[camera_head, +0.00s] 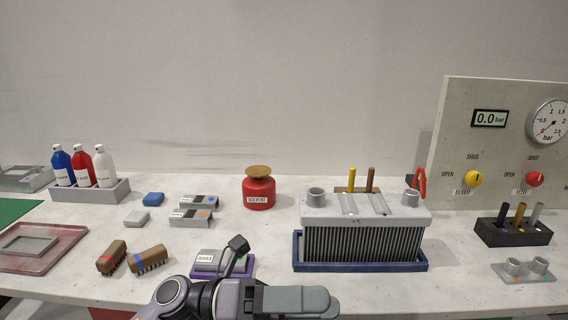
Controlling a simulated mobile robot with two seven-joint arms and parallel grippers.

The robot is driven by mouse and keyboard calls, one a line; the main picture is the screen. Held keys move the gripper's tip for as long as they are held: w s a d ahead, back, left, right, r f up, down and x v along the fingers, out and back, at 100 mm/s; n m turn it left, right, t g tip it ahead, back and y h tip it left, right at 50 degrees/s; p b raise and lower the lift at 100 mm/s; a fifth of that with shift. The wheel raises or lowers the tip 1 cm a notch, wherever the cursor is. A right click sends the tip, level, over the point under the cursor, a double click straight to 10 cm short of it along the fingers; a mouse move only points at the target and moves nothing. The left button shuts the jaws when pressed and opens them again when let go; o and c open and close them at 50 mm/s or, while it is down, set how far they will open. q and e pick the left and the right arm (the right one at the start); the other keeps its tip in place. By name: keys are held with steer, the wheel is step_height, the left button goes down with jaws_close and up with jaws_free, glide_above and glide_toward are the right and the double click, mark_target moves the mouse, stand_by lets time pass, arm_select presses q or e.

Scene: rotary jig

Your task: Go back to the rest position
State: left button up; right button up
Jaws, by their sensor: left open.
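My left gripper (296,301) is at the bottom middle of the head view, in front of the table's front edge. Its arm comes in from the lower left. It looks empty, with nothing seen between its fingers. It is apart from the finned block (362,243) in the blue tray (425,264) behind it. My right gripper is not in view.
The white table (280,240) holds a red solvent can (259,192), a bottle rack (92,191), two brushes (148,259) and a purple-based device (209,265) close behind my left arm. A gauge panel (500,140) stands at right.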

arm_select(q)
steer(key=w+a+f+n+t+y+p, duration=0.1)
steer(key=w+a+f+n+t+y, duration=0.35)
steer(key=n+t, duration=0.85)
steer(key=w+a+f+n+t+y+p, duration=0.15)
steer(key=a+f+n+t+y, duration=0.55)
steer(key=n, duration=1)
steer(key=s+a+f+n+g+y, duration=0.2)
steer(key=s+a+f+n, duration=0.4)
steer(key=f, duration=0.4)
steer(key=s+a+f+n+g+y, duration=0.3)
steer(key=s+a+f+n, duration=0.3)
steer(key=s+f, duration=0.2)
steer(key=shift+s+f+n+y+p, duration=0.3)
steer(key=shift+f+y+p, duration=0.1)
steer(key=shift+f+y, duration=0.45)
